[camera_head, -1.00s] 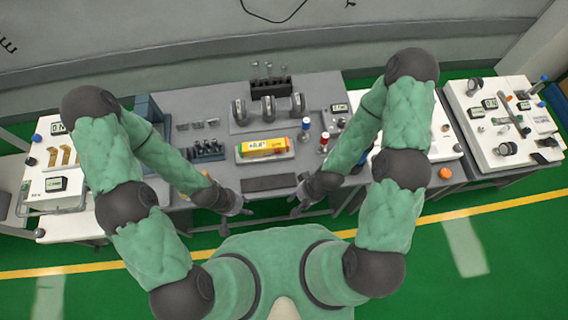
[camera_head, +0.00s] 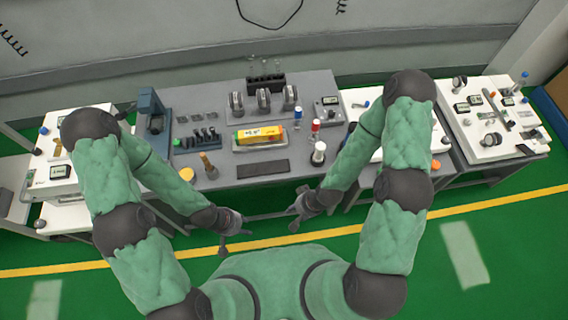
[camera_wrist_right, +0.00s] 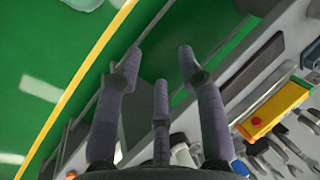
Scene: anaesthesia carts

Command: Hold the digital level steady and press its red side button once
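The digital level (camera_head: 258,136) is a yellow and orange bar with a green end and a small display. It lies on a grey holder on the middle bench. My right gripper (camera_head: 295,212) is also in front of the bench, apart from the level. Its fingers (camera_wrist_right: 160,62) are spread with nothing between them.
A dark flat pad (camera_head: 262,168) lies in front of the level. Red-capped (camera_head: 315,130) and white-capped (camera_head: 319,153) cylinders stand to its right, with a brown-handled tool (camera_head: 209,166) to its left. A dark rack (camera_head: 265,87) stands behind. Green floor is free before the bench.

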